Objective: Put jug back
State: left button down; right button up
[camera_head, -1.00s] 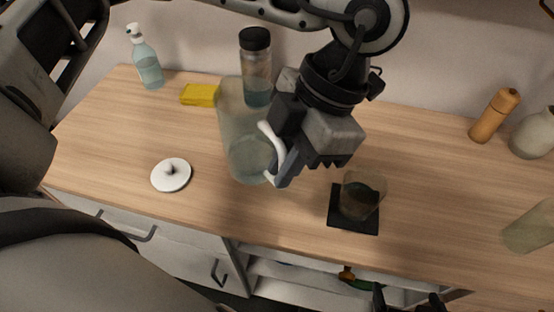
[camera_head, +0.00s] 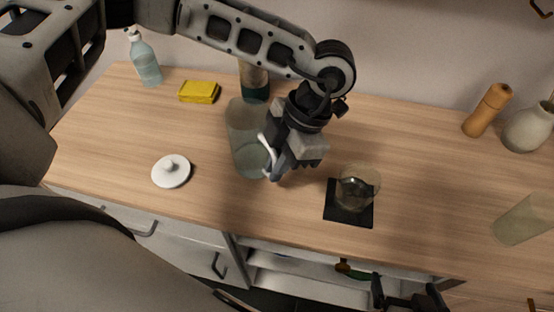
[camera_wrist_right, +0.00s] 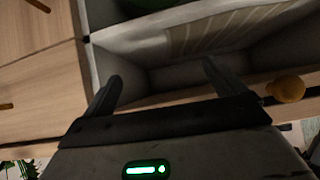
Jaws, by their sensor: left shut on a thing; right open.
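The clear, greenish jug (camera_head: 245,125) with a white handle (camera_head: 268,143) is upright near the middle of the counter in the head view. My left gripper (camera_head: 275,172) is shut on the handle, at the jug's right side, and hides part of it. The jug's base looks at or close to the counter; I cannot tell whether it touches. A white round lid (camera_head: 171,172) with a knob lies to the jug's left. My right gripper (camera_head: 408,297) is low at the bottom edge; in the right wrist view (camera_wrist_right: 163,82) it is open and empty, facing an open shelf.
A glass (camera_head: 357,187) stands on a black coaster (camera_head: 349,217) right of the jug. Behind are a bottle (camera_head: 254,84), yellow sponge (camera_head: 199,92) and spray bottle (camera_head: 146,65). A wooden mill (camera_head: 487,110), vase (camera_head: 528,127) and another glass (camera_head: 524,221) are at right.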

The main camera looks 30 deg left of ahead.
pick_arm(q)
jog(key=shift+f, duration=0.15)
jog(key=c, duration=1.5)
grip_release()
pick_arm(e)
jog(key=shift+s, duration=0.1)
pick_arm(q)
jog(key=shift+r, duration=0.3)
jog(key=shift+w+d+r, duration=0.1)
jog(key=shift+w+r, duration=0.05)
jog(key=shift+r, duration=0.05)
jog(key=b+v, duration=0.2)
jog(key=v, duration=0.9)
jog(key=shift+r, duration=0.15)
pick_arm(e)
jog(key=shift+a+f, duration=0.2)
jog(key=shift+f, duration=0.15)
